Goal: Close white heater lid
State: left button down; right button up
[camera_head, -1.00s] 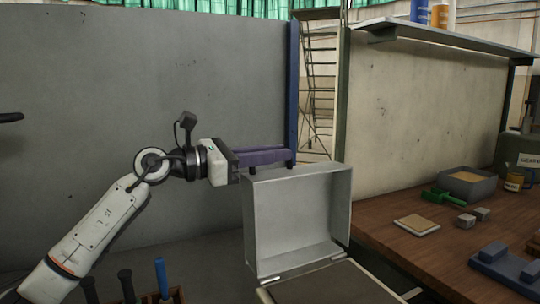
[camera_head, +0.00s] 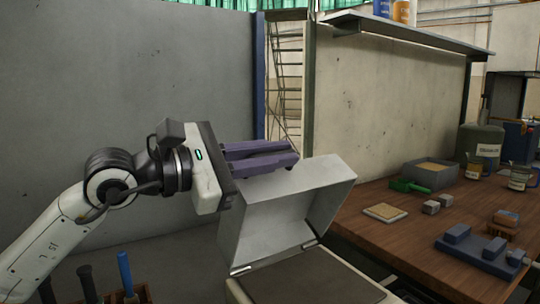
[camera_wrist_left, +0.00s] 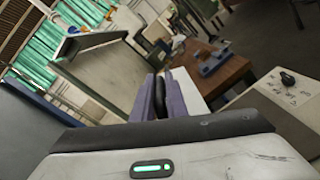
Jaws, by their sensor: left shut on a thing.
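The white heater lid (camera_head: 290,215) is a shallow box-shaped cover in the head view. It stands open and tilted on two hinges above the heater body (camera_head: 310,288), its hollow inside facing me. My left gripper (camera_head: 290,160) comes in from the left with long purple fingers at the lid's upper edge. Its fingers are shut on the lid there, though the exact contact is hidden. In the left wrist view the purple fingers (camera_wrist_left: 160,78) lie close together with a dark strip between them and a pale surface beside them. My right gripper is not in view.
A wooden workbench (camera_head: 400,225) on the right holds a grey sand tray (camera_head: 429,172), a green scoop (camera_head: 408,186), small blocks and a blue fixture (camera_head: 477,256). A tool holder with several handles (camera_head: 126,272) stands at lower left. A grey panel is behind.

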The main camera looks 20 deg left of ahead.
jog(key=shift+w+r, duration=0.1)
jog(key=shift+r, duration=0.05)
pick_arm(q)
jog(key=c, duration=1.8)
grip_release()
